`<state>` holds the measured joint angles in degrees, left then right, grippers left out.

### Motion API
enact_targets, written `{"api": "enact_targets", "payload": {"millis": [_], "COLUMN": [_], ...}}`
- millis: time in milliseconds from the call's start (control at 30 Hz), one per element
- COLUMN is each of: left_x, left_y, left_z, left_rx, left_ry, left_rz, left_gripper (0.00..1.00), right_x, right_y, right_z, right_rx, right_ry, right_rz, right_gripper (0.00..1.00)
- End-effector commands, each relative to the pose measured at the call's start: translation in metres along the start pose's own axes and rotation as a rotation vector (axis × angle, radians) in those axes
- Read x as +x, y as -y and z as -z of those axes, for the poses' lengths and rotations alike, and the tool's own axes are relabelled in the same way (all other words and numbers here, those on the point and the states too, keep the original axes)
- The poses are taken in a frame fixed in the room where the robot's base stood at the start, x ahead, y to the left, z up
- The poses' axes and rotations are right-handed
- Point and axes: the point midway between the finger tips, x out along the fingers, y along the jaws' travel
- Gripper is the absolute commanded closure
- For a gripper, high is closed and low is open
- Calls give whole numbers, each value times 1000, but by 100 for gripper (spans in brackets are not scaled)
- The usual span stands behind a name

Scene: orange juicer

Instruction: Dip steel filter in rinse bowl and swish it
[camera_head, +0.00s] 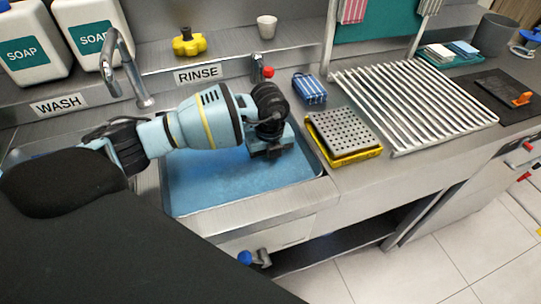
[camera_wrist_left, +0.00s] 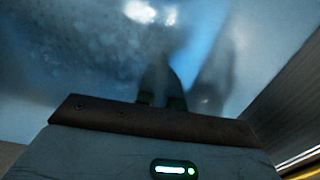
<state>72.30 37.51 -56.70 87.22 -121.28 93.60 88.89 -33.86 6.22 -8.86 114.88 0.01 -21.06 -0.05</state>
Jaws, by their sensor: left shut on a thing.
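A pale, speckled grey shape (camera_wrist_left: 95,50) beyond the fingers appears to be the steel filter, blurred by water and glare. The filter cannot be made out in the head view. My right gripper is not in view.
A red-topped tap (camera_head: 262,70) stands behind the basin. A faucet (camera_head: 128,70) and soap jugs (camera_head: 30,45) stand at left.

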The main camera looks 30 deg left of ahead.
Motion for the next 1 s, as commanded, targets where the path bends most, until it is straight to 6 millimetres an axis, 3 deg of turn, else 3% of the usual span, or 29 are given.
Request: {"api": "enact_targets", "payload": {"millis": [400,733,1000], "left_x": [1,2,-2], "left_y": [1,22,13], "left_z": [0,0,-1], "left_rx": [0,1,0], "left_ry": [0,1,3], "left_rz": [1,-1,1], "left_gripper": [100,100,100], "right_x": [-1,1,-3], "right_y": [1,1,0], "right_z": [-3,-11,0], "right_rx": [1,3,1], "right_ry": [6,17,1], "right_rz": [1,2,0], "right_gripper": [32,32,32]}}
